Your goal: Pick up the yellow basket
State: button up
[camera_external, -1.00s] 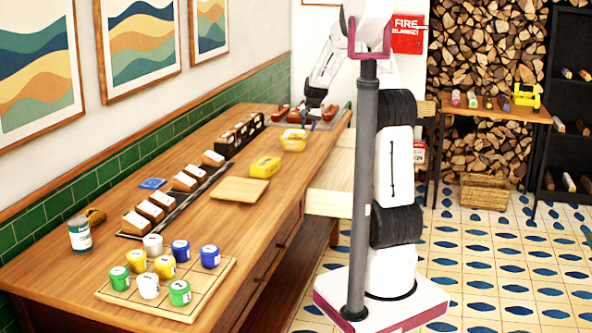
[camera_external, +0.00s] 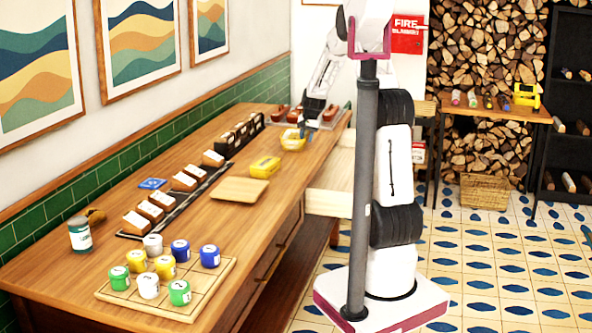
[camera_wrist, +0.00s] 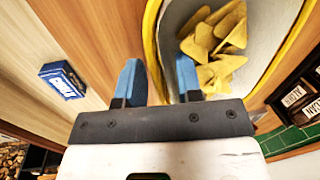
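The yellow basket (camera_external: 292,145) stands on the long wooden table, towards its far end. It shows large in the wrist view (camera_wrist: 152,45), with a yellow rim, a pale inside and yellow chips (camera_wrist: 215,45) in it. My gripper (camera_external: 305,134) is at the basket's right side in the external view. In the wrist view my gripper (camera_wrist: 158,80) is open, with its two blue fingertips apart and the basket's rim running between them. I cannot tell whether either finger touches the rim.
A blue box (camera_wrist: 62,80) lies beside the basket in the wrist view. A yellow box (camera_external: 265,166) and a wooden board (camera_external: 239,190) lie nearer on the table. A row of dark labelled boxes (camera_external: 238,134) stands left of the basket. Reddish items (camera_external: 294,115) lie behind it.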

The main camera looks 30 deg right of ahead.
dwell(0.3)
grip_shut()
jog(key=shift+r, duration=0.15)
jog(key=shift+r, duration=0.55)
jog(key=shift+s+r, duration=0.2)
jog(key=shift+r, duration=0.4)
jog(key=shift+s+r, duration=0.15)
jog(key=shift+r, duration=0.4)
jog(key=s+a, duration=0.1)
jog(key=s, duration=0.4)
jog(key=s+a+r, duration=0.1)
jog(key=s, duration=0.4)
jog(key=s+a, duration=0.1)
jog(key=s, duration=0.4)
jog(key=shift+r, duration=0.15)
